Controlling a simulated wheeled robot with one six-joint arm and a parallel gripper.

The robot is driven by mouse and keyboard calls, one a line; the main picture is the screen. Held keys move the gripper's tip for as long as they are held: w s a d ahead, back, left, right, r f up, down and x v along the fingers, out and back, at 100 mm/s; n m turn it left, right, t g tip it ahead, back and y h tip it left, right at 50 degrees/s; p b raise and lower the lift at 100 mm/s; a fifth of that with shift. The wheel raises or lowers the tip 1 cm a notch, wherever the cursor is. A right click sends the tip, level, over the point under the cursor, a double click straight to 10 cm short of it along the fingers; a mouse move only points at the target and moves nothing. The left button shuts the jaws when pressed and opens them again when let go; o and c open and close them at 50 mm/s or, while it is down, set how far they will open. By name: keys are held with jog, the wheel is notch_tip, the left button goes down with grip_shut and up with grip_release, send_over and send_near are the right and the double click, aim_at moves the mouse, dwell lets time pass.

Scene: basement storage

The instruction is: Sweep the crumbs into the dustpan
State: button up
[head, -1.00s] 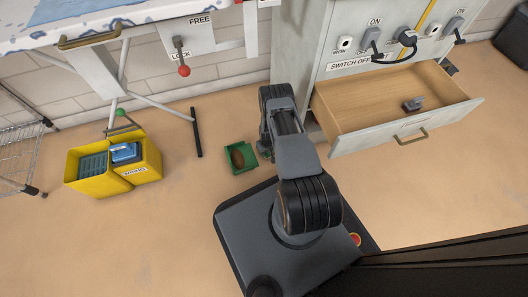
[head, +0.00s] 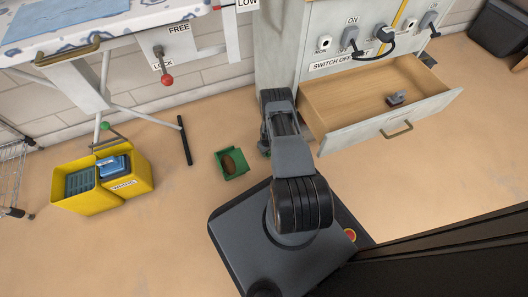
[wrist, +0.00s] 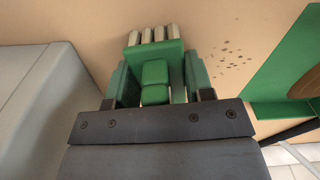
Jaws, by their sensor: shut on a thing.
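My gripper (wrist: 156,98) is shut on a green brush (wrist: 155,72) with cream bristles, just above the floor in the wrist view. The crumbs (wrist: 230,58) are small brown specks on the floor, right of the bristles and apart from them. The green dustpan (wrist: 268,83) lies on the floor beyond the crumbs, at the right edge of the wrist view. In the head view the dustpan (head: 222,170) lies left of my arm, with a brown oval patch or object inside. My arm mostly hides the gripper and brush there, and the crumbs cannot be made out.
A grey cabinet with switches (head: 352,30) and an open wooden drawer (head: 350,95) holding a small grey item stands close right of my arm.

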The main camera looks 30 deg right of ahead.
aim_at(261, 156)
jog(key=shift+s+d, duration=0.25)
jog(key=shift+d, duration=0.55)
jog(key=shift+s+d, duration=0.2)
jog(key=shift+d, duration=0.55)
jog(key=shift+r, duration=0.1)
jog(key=shift+a, duration=0.1)
jog(key=shift+w+a+f, duration=0.1)
jog(key=shift+w+a, duration=0.1)
jog(key=shift+a, duration=0.95)
jog(key=shift+w+a+f, duration=0.1)
jog(key=shift+w+a, duration=0.15)
jog(key=shift+a, duration=0.85)
jog(key=shift+w+a+f, duration=0.1)
jog(key=shift+w+a, duration=0.1)
jog(key=shift+a, duration=0.95)
jog(key=shift+w+a+r, duration=0.1)
jog(key=shift+w+a, duration=0.1)
jog(key=shift+a, duration=0.7)
jog(key=shift+w+a+r, duration=0.1)
jog(key=shift+w+a, duration=0.15)
jog(key=shift+a, duration=0.65)
jog(key=shift+w+a+r, duration=0.1)
jog(key=shift+w+a, duration=0.1)
jog(key=shift+a, duration=0.7)
jog(key=shift+r+p, duration=2.2)
jog(key=shift+r, duration=0.8)
